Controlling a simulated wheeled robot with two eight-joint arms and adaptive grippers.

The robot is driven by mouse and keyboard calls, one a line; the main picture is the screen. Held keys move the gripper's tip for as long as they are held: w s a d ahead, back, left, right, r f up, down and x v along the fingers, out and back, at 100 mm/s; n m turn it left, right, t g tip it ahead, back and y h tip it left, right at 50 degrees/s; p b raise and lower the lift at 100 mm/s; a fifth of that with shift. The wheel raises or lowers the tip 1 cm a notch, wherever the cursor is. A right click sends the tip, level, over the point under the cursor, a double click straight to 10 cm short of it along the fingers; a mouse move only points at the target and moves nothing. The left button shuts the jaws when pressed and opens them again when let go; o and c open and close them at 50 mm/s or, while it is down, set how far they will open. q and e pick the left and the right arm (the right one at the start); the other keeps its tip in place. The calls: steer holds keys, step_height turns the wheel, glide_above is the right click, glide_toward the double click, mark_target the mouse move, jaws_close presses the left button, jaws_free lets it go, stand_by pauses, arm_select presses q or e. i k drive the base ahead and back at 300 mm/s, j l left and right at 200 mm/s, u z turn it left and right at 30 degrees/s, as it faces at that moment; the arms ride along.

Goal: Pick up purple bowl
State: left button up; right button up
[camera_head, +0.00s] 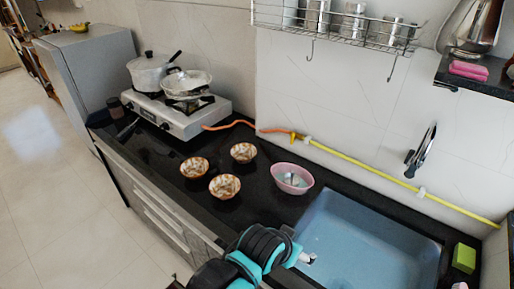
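The bowl that best fits the purple bowl looks pinkish (292,178). It stands upright on the black counter, just left of the sink, with something pale inside it. My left arm comes in from the bottom. Its end, where my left gripper (308,259) seems to be, is a small pale and dark shape over the sink's near left side. It is apart from the bowl and lower in the picture. Its fingers are too small to tell open from shut. My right gripper cannot be made out.
Three patterned bowls, at the left (194,167), back (243,152) and front (225,186), stand left of the pinkish bowl. A stove (180,122) with pots is farther left. A blue sink (350,235) lies right. A yellow hose (370,172) runs along the wall.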

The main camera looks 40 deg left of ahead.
mark_target(243, 153)
steer(key=j+z, duration=0.15)
steer(key=j, duration=0.3)
steer(key=k+j+z, duration=0.15)
steer(key=j, duration=0.3)
steer(key=k+j+z, duration=0.15)
steer(key=j, duration=0.3)
steer(key=k+j+z, duration=0.15)
steer(key=j, duration=0.25)
steer(key=k+j+z, duration=0.15)
steer(key=j, duration=0.3)
steer(key=k+j+z, duration=0.15)
steer(key=j, duration=0.2)
steer(key=k+j+z, duration=0.15)
steer(key=j, duration=0.25)
